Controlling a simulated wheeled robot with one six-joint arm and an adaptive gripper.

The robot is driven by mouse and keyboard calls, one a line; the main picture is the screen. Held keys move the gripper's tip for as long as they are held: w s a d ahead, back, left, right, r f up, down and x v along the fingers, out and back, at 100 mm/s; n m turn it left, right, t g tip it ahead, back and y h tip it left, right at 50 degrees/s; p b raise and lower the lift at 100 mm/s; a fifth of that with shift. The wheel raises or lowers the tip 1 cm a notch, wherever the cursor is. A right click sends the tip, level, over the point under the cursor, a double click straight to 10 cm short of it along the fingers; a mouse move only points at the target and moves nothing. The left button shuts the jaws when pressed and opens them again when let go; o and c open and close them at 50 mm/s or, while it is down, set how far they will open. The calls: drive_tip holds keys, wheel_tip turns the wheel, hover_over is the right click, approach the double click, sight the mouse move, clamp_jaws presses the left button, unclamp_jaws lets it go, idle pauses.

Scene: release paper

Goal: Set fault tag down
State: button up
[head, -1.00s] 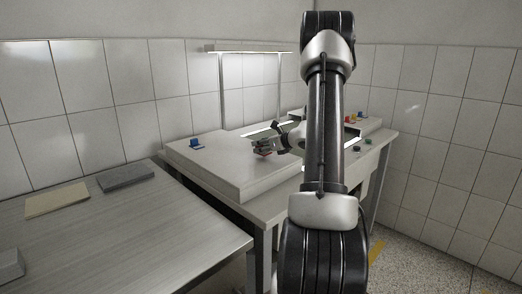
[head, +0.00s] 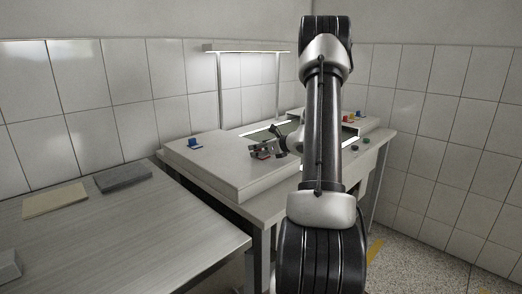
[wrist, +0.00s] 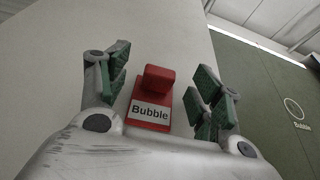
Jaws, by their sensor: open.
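The fault tag is a red block with a raised red grip and a white label reading "Bubble" (wrist: 150,113). In the wrist view it sits on the pale top of the raised bench section (wrist: 70,45), between my gripper's spread fingers. My gripper (wrist: 160,88) is open, with green-padded fingers on both sides and clear gaps to the tag. In the head view my gripper (head: 266,148) is low over the pale bench top, and a bit of the red tag (head: 263,156) shows under it.
A dark green panel (wrist: 265,110) with a circle mark and a "Bubble" label lies at right in the wrist view. A blue tag (head: 195,143) stands at the bench's left. Red and yellow tags (head: 349,117) stand at the back right. A lamp frame (head: 250,48) rises behind.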

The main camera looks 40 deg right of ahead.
drive_tip(key=v, duration=1.1)
drive_tip(key=shift+s+r, duration=0.1)
drive_tip(key=shift+s, duration=0.25)
drive_tip(key=s+a+r+n+g+y, duration=0.25)
drive_tip(key=s+a+n, duration=0.25)
drive_tip(key=a+n, duration=0.5)
drive_tip(key=s+a+r+n+g+y, duration=0.2)
drive_tip(key=s+a+r+n+g, duration=0.3)
drive_tip(key=a, duration=0.9)
drive_tip(key=s+a+r+n+g+h, duration=0.1)
drive_tip(key=s+n+h, duration=0.5)
drive_tip(key=s+n, duration=1)
drive_tip(key=a+r+n, duration=0.1)
drive_tip(key=n, duration=0.2)
drive_tip(key=shift+a, duration=0.25)
drive_tip(key=shift+s+r+g, duration=0.1)
drive_tip(key=shift+g, duration=0.15)
